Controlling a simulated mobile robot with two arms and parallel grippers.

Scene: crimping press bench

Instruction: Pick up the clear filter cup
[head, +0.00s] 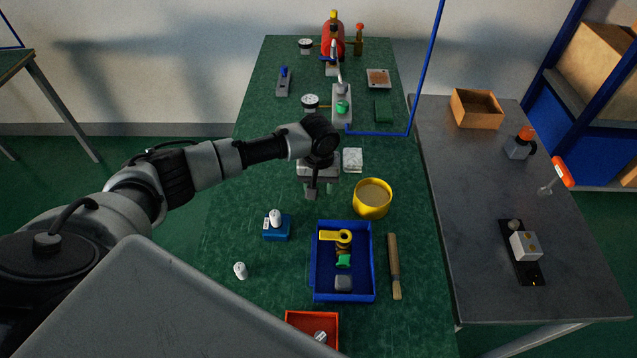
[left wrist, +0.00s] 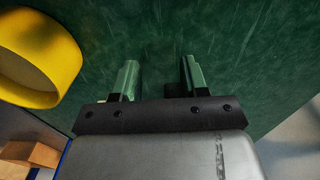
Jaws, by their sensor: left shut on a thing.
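My left gripper (head: 312,192) hangs over the green bench, left of and behind the yellow bowl, pointing down. In the left wrist view its two fingers (left wrist: 159,78) stand apart, with green surface showing through between them. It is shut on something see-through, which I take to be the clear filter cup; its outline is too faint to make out. I see no clear cup standing elsewhere on the bench. My right gripper is not in view.
The yellow bowl (head: 372,198) is close beside the gripper. A blue tray (head: 317,283) with several parts, a wooden-handled tool (head: 394,266), a blue block (head: 277,234) and a red bin (head: 291,318) lie nearer. A grey table (head: 470,200) stands right.

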